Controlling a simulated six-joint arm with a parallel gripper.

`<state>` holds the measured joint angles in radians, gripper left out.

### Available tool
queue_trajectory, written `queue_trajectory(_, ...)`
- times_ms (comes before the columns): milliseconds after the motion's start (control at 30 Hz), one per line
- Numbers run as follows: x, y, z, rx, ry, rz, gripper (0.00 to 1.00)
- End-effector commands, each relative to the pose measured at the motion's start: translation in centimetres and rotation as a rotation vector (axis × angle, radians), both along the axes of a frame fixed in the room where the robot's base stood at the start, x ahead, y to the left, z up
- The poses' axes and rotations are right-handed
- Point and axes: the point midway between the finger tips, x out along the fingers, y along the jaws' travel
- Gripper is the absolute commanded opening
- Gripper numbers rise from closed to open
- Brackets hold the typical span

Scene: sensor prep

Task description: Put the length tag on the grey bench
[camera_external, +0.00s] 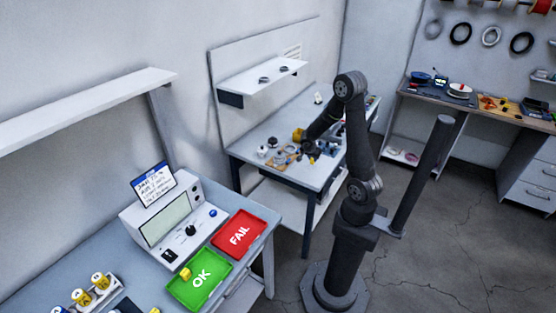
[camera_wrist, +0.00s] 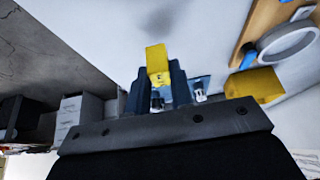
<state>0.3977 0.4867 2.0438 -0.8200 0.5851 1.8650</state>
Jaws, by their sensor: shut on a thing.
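In the wrist view my gripper (camera_wrist: 157,80) is shut on a small yellow block-like piece, which I take to be the length tag (camera_wrist: 157,58). The tag sticks out past the dark fingertips, over a pale surface. Whether it touches that surface I cannot tell. In the external view my gripper (camera_external: 309,150) is low over the pale grey bench (camera_external: 325,177) in the middle, among small items. The tag cannot be made out there. A second bench (camera_external: 90,255), blue-grey, stands at the front left.
A wooden board (camera_wrist: 262,22), a white ring (camera_wrist: 288,42) and another yellow object (camera_wrist: 255,85) lie right of the fingers in the wrist view. A shelf (camera_external: 262,80) hangs above the middle bench. Green OK (camera_external: 185,292) and red FAIL (camera_external: 228,250) trays are on the front bench.

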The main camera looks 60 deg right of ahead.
Motion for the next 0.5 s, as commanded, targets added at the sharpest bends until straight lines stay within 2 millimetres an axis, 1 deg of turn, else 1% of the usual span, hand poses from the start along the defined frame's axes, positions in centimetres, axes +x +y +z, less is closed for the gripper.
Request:
queue_trajectory(33,-0.1,0.0,-0.9,0.003,0.006,0.001,0.00)
queue_trajectory(200,-0.1,0.0,-2.4,0.002,0.003,0.000,0.00)
queue_trajectory(500,-0.1,0.0,-2.6,0.002,0.001,0.000,0.00)
